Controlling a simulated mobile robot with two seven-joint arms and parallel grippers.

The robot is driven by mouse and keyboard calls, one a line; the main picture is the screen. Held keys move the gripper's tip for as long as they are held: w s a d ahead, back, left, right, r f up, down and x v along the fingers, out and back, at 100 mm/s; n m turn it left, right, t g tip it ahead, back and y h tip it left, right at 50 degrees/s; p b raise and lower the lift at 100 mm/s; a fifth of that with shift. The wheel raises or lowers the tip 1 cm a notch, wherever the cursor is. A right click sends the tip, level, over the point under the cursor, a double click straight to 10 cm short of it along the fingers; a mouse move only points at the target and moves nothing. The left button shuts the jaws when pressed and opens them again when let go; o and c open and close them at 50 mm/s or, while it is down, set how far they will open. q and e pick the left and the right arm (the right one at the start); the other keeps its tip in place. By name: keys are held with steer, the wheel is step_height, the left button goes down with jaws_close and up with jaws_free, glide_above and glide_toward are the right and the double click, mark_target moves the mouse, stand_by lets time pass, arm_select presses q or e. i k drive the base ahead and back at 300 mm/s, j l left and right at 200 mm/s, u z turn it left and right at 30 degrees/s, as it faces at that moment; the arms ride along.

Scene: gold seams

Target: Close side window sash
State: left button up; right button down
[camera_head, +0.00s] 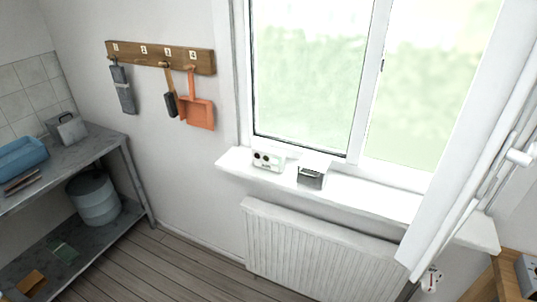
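The window (372,90) has a white frame, with bright greenery behind the glass. A white sash (455,165) stands swung inward at the right, seen at a steep angle, its lower corner reaching out past the sill over the radiator's right end. A white handle (518,157) shows on it near the right picture edge. Neither of my grippers is in view, and nothing of mine is seen touching the sash.
A small white box with dark round spots (268,160) and a grey-white box (312,174) stand on the sill (375,194). A radiator (318,250) is below. A wooden hook rail (160,55) and metal shelf (100,150) are left. A wooden surface (508,278) is lower right.

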mark_target(501, 100)
steer(key=z, duration=1.35)
